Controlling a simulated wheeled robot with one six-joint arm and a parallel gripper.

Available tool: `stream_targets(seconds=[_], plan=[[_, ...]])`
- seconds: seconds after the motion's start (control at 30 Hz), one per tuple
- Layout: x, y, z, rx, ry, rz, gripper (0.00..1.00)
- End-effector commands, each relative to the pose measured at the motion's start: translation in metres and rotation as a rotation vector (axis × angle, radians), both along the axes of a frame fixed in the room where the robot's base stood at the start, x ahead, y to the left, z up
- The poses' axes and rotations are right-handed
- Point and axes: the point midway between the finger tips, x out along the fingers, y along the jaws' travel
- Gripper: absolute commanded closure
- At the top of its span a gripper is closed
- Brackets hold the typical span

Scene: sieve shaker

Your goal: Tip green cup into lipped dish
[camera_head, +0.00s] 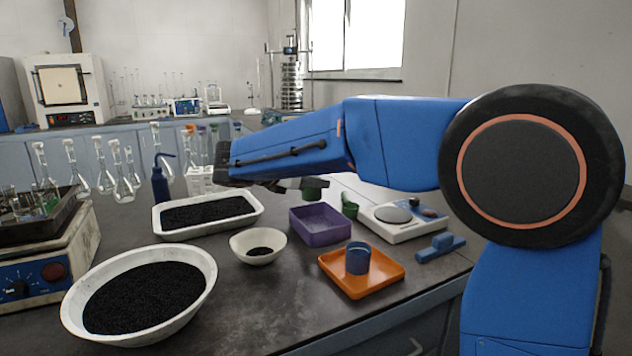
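A small dark green cup (312,193) is just below the tip of my gripper (308,183), behind the purple tray. Its upper part is hidden by the gripper, and its contents do not show. I cannot tell whether the fingers are closed on it or whether it hangs clear of the bench. A small white dish (240,244) with a shaped rim stands in front, left of the purple tray, with a little black grain in its bottom. It looks like the lipped dish. My gripper is behind and to the right of it, higher in the picture.
The purple tray (322,237), an orange tray (384,283) with a blue cup (358,258), a green scoop (350,207) and a white scale (398,232) stand right. A white pan (166,236) and large bowl (73,313), both holding black grain, stand left. The front bench is clear.

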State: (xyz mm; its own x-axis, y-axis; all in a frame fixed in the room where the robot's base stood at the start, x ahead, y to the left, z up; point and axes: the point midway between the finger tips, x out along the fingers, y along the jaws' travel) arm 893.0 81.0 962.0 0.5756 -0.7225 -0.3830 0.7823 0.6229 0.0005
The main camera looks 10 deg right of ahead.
Motion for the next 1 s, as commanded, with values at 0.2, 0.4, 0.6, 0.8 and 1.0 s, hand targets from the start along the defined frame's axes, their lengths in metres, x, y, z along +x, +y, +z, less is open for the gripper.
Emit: stream_targets(seconds=[0.2,0.4,0.6,0.8,1.0], plan=[[-0.009,0.016,0.000,0.000,0.000,0.002,0.82],[-0.017,0.030,0.000,0.000,-0.001,0.002,0.82],[-0.025,0.044,0.000,0.000,-0.001,0.002,0.82],[-0.034,0.057,0.000,0.000,0.000,0.001,0.82],[-0.042,0.071,0.000,0.000,0.000,0.001,0.82]])
